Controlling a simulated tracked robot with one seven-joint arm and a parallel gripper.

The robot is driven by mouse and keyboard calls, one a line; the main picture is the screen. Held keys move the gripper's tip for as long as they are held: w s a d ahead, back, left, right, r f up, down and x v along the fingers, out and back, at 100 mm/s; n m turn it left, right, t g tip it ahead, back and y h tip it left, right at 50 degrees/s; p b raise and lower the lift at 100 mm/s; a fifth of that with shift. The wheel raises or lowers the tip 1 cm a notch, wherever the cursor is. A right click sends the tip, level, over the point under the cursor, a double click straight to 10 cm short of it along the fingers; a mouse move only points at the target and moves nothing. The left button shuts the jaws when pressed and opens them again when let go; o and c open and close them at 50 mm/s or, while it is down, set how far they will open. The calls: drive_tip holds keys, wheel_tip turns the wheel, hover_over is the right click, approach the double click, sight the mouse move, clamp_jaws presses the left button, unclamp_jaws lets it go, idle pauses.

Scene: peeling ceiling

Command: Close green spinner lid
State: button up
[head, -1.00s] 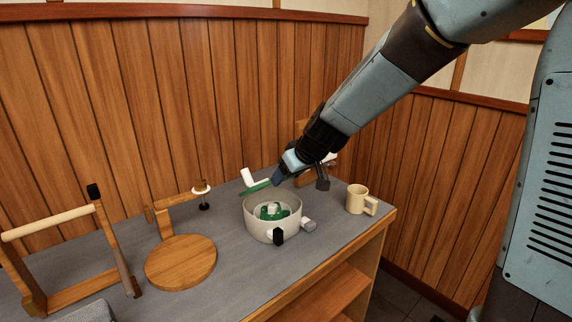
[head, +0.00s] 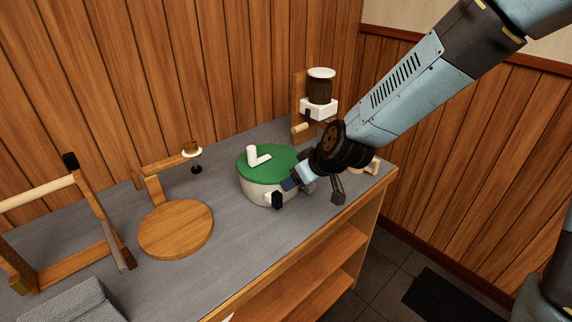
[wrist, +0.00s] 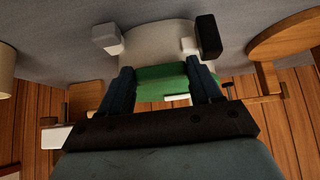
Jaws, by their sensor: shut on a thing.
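The spinner is a pale round bowl (head: 262,190) on the grey counter, with a black knob (head: 278,201) on its front. Its green lid (head: 274,157) lies roughly flat across the top and hides the bowl's inside. A white bent crank handle (head: 257,160) stands on the lid. My gripper (head: 291,184) is at the right front edge of the lid and bowl. In the wrist view its two dark fingers (wrist: 163,86) sit either side of the green lid (wrist: 160,76), shut on it, with the pale bowl (wrist: 158,42) beyond. I cannot tell whether the lid is fully seated.
A round wooden board (head: 176,230) and a wooden frame (head: 70,225) stand to the left. A grinder-like device (head: 319,100) stands at the back. A beige mug (head: 372,166) is partly hidden behind my arm. The counter's front edge (head: 290,250) is close.

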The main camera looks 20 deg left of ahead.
drive_tip(key=o, duration=1.2)
drive_tip(key=shift+w+d, duration=0.15)
drive_tip(key=shift+w, duration=0.1)
drive_tip(key=shift+c, duration=0.2)
drive_tip(key=shift+o, duration=1)
drive_tip(key=shift+s, duration=0.15)
drive_tip(key=shift+r, duration=0.2)
drive_tip(key=v, duration=0.8)
drive_tip(key=shift+v, duration=1.6)
drive_tip(key=shift+s+d+r, duration=0.25)
drive_tip(key=shift+d+r, duration=0.2)
drive_tip(key=shift+r, duration=0.05)
drive_tip(key=shift+s+d+r, duration=0.15)
drive_tip(key=shift+d+r, duration=0.05)
